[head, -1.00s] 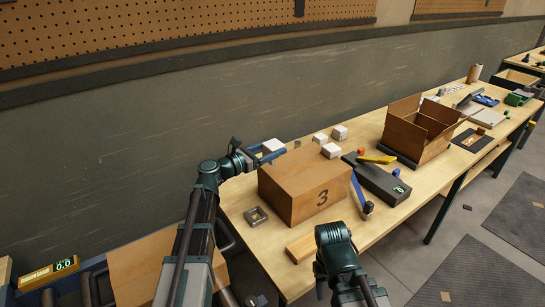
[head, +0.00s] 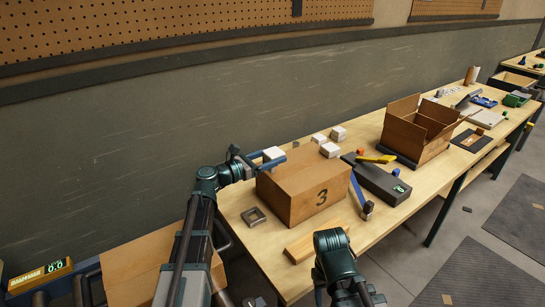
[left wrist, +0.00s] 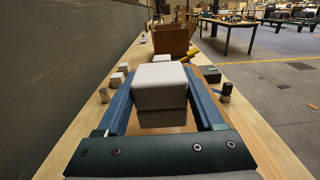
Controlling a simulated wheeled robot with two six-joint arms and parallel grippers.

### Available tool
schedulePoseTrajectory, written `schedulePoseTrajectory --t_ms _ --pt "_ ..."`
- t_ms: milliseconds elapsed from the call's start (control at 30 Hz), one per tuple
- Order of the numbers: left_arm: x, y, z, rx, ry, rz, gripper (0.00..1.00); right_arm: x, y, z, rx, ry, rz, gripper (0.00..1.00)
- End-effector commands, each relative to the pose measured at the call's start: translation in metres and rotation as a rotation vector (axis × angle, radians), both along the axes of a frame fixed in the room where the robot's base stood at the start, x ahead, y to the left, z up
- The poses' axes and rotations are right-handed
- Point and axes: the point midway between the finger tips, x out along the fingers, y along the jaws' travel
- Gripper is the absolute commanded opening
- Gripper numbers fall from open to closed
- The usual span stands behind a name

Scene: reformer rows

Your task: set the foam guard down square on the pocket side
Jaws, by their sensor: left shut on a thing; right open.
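My left gripper (head: 268,163) is shut on a white foam block, the foam guard (head: 273,153), with one blue finger along each side. In the left wrist view the guard (left wrist: 160,84) sits between the two fingers (left wrist: 160,78), roughly square to them. It is at the far left corner of the closed brown box marked 3 (head: 303,190), around the height of its top. Whether it touches the box I cannot tell. The box also shows in the left wrist view (left wrist: 210,75), partly hidden behind the guard.
Several white blocks (head: 330,150) lie behind the box. A dark device with a green display (head: 380,180), a blue-handled tool (head: 360,190) and an open carton (head: 418,130) stand to the right. A metal frame (head: 254,216) and a wooden bar (head: 316,245) lie in front.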

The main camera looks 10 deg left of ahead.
Motion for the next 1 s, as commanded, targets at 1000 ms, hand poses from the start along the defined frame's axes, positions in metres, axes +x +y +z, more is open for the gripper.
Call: schedulePoseTrajectory --t_ms 1000 --pt "0.000 0.000 -0.032 0.000 0.000 0.000 0.16 0.000 0.000 -0.032 0.000 0.000 0.000 0.50"
